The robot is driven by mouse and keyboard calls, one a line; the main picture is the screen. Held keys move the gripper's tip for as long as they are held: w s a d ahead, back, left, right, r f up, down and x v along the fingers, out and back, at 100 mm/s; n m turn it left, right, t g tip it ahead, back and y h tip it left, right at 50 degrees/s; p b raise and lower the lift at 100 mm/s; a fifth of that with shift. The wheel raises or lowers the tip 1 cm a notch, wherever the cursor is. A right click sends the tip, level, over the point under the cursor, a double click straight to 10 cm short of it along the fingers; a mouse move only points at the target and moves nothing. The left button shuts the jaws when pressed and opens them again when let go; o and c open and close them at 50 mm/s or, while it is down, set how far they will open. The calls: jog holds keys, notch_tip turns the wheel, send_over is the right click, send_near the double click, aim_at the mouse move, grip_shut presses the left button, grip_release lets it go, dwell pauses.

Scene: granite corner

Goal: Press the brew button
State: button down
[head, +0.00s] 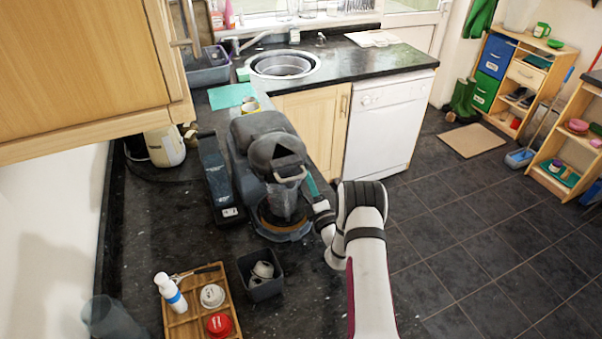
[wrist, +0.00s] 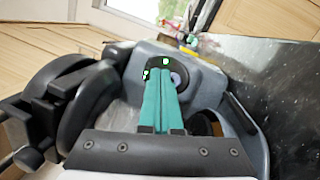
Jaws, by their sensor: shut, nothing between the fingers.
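The coffee machine (head: 262,132) is a dark grey unit on the black counter, with a glass-like container at its front. In the wrist view its grey body (wrist: 207,82) carries a dark round panel with two green lights (wrist: 166,61). A pale round button (wrist: 176,79) shows on that panel, just right of the fingertips and partly covered by them. I see no label on it. My gripper (wrist: 158,72) has teal fingers, shut together and empty. The tips overlap the panel in the picture; I cannot tell whether they touch it. In the head view my gripper (head: 311,183) is at the machine's right side.
A dark bin (head: 262,290) with cups and a wooden tray (head: 182,325) with a white bottle (head: 170,292) stand in front of the machine. A slim dark device (head: 217,180) stands left of it. The wall cupboard (head: 80,60) overhangs at left.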

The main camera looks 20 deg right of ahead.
jog(key=shift+w+f, duration=0.1)
jog(key=shift+w+a+f, duration=0.15)
jog(key=shift+w, duration=0.1)
jog(key=shift+w+a+f, duration=0.1)
jog(key=shift+w+f, duration=0.05)
jog(key=shift+w, duration=0.15)
dwell(0.6)
jog(key=shift+s, duration=0.1)
jog(key=shift+s+d+r, duration=0.25)
jog(key=shift+s+r, duration=0.15)
jog(key=shift+s, duration=0.15)
jog(key=shift+s+d+r, duration=0.25)
jog(key=shift+s+r, duration=0.15)
jog(key=shift+s, duration=0.3)
jog(key=shift+s+d+r, duration=0.25)
jog(key=shift+s+r, duration=0.15)
jog(key=shift+s, duration=0.25)
jog(key=shift+s+d+r, duration=0.25)
jog(key=shift+s+r, duration=0.15)
jog(key=shift+s, duration=0.3)
